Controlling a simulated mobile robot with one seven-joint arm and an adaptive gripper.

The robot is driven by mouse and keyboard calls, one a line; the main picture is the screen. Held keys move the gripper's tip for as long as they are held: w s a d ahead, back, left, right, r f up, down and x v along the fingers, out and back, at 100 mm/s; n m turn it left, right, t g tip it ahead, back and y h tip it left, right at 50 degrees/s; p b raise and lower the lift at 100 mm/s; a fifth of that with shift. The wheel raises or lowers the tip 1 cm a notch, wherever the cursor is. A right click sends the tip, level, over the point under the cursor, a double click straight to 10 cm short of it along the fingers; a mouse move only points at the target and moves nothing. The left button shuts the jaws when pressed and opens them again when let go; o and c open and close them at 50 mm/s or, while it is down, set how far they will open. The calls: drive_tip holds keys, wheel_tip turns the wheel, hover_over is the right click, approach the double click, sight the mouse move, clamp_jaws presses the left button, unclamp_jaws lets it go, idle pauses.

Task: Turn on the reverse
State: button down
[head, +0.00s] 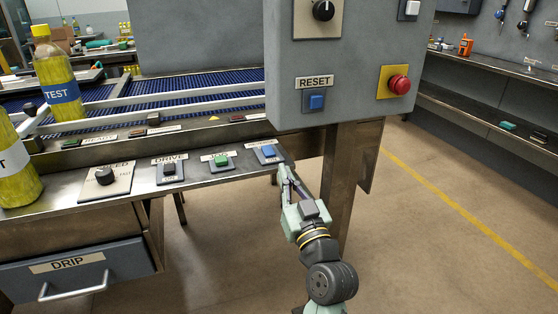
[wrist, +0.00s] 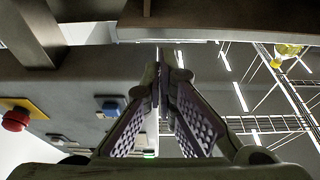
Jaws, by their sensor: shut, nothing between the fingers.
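No label that I can read says reverse. A row of controls lies on the sloping front ledge in the head view: a black knob (head: 104,176), a dark switch labelled DRIVE (head: 168,169), a green button (head: 221,159) and a blue button (head: 269,152). The labels of the green and blue buttons are too small to read surely. My gripper (head: 284,168) is shut and empty, with its tips close to the ledge's right end, just right of the blue button. I cannot tell whether it touches the ledge. The shut fingers also show in the wrist view (wrist: 161,75).
A grey control box (head: 350,50) overhangs above, with a blue RESET button (head: 316,102) and a red mushroom button (head: 399,84). A metal post (head: 347,170) stands just right of my gripper. TEST bottles (head: 57,75) stand at left. A drawer (head: 75,275) is below. Floor at right is clear.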

drive_tip(key=shift+v, duration=2.2)
